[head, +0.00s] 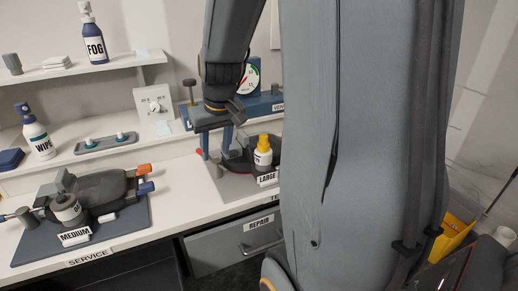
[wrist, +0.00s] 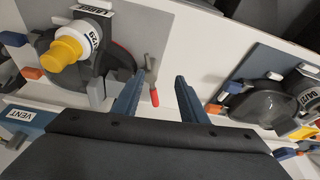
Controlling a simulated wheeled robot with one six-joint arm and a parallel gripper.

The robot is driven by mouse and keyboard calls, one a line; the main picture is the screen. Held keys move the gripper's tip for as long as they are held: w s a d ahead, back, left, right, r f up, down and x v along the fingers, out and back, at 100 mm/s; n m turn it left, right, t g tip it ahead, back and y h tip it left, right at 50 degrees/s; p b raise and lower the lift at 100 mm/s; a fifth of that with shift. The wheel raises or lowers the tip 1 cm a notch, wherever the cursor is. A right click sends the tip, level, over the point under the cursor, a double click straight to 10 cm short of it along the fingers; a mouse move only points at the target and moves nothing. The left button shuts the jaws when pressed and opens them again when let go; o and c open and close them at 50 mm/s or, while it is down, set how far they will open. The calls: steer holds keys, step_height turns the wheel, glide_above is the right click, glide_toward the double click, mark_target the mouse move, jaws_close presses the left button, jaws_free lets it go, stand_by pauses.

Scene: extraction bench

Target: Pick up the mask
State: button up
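Two dark masks lie on the bench. One mask (head: 238,160) is on the grey LARGE mat (head: 232,187), partly hidden by my arm, with a yellow-capped white canister (head: 263,151) on it. It also shows at the left of the wrist view (wrist: 112,58). The other mask (head: 105,187) is on the blue-grey MEDIUM mat (head: 120,222), with a grey cartridge (head: 66,208). My gripper (head: 216,153) points down beside the LARGE mask. In the wrist view its blue fingers (wrist: 159,76) are apart with nothing held; a red-tipped piece (wrist: 154,92) shows between them.
Behind are a gauge (head: 250,77) on a blue stand, a white dial box (head: 153,104) and a tray (head: 106,143). WIPE (head: 40,140) and FOG (head: 95,45) bottles stand on shelves. Another mask (wrist: 265,103) shows at right in the wrist view. Bench between the mats is clear.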

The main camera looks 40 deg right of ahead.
steer(key=m, duration=0.1)
glide_toward(244, 134)
steer(key=f, duration=0.1)
steer(key=shift+w+a+f+t+p, duration=0.15)
steer(key=shift+w+f, duration=0.15)
steer(key=shift+f, duration=0.25)
steer(key=shift+w+a+f+t+p, duration=0.15)
steer(key=shift+w+f, duration=0.15)
steer(key=shift+f, duration=0.25)
steer(key=shift+h, duration=0.3)
steer(key=shift+s+p+x, duration=0.15)
steer(key=shift+p+x, duration=0.4)
steer(key=shift+x, duration=0.8)
steer(key=shift+s+p+x, duration=0.15)
steer(key=shift+p+x, duration=0.35)
steer(key=shift+x, duration=0.85)
steer(key=shift+d+f, duration=0.1)
steer(key=shift+d, duration=0.05)
steer(key=shift+c, duration=0.4)
jaws_close()
